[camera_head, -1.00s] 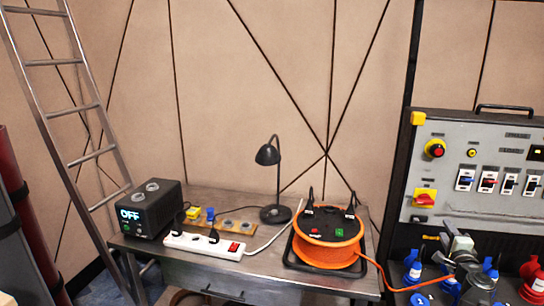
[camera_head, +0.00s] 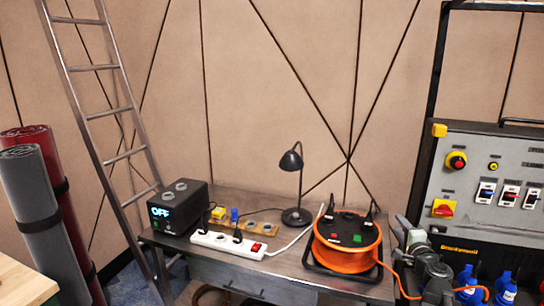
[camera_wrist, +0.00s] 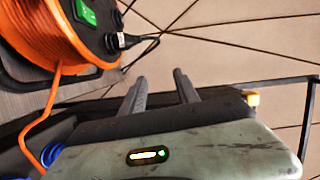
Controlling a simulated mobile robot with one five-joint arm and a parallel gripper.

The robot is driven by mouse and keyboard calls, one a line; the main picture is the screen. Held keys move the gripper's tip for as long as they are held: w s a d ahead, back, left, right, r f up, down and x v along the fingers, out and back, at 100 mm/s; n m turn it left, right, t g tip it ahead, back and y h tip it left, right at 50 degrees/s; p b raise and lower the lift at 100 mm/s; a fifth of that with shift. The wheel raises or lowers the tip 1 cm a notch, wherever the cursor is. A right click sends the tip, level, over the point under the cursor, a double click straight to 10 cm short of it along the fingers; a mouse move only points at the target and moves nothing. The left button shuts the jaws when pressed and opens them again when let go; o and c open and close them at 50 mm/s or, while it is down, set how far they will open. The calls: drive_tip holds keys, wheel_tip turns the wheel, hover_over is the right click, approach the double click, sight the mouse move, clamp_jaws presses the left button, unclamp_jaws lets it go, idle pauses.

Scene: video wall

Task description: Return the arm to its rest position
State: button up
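My gripper (camera_wrist: 160,78) shows in the wrist view with its two dark fingers apart and nothing between them. Its grey-green housing (camera_wrist: 200,155) with a small lit indicator fills the lower part of that view. In the head view my arm is folded at the lower right, in front of the switch panel (camera_head: 490,190) and just right of the orange cable reel (camera_head: 345,262). The reel also shows at the upper left of the wrist view (camera_wrist: 45,40). The gripper touches nothing that I can see.
A metal table (camera_head: 225,272) carries a black power box (camera_head: 178,212), a white power strip (camera_head: 228,245), a socket board and a black lamp (camera_head: 293,162). A ladder (camera_head: 110,110) leans at the left beside rolled mats (camera_head: 38,205). Blue plugs (camera_head: 505,290) sit below the panel. An orange cable runs past my arm.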

drive_tip(key=w+a+n+g+y+p, duration=0.2)
drive_tip(key=a+n+y, duration=0.15)
drive_tip(key=a, duration=0.75)
drive_tip(key=w+a+n+g+y+p, duration=0.1)
drive_tip(key=a+n+y+p, duration=0.2)
drive_tip(key=a, duration=0.9)
drive_tip(key=s+a+f+n+g+y, duration=0.1)
drive_tip(key=s+a+f+n+g, duration=0.15)
drive_tip(key=a, duration=0.35)
drive_tip(key=s+a+f+n+g, duration=0.1)
drive_tip(key=a+f+n+g, duration=0.1)
drive_tip(key=a+n, duration=0.3)
drive_tip(key=s+a+f+n+g+h+p, duration=0.2)
drive_tip(key=s+a+f+n+g, duration=0.15)
drive_tip(key=s+f+g, duration=0.45)
drive_tip(key=s+d+f+g+h, duration=0.2)
drive_tip(key=s+d+h, duration=0.2)
drive_tip(key=s+d, duration=0.3)
drive_tip(key=shift+s+d+f, duration=0.4)
drive_tip(key=shift+s, duration=0.8)
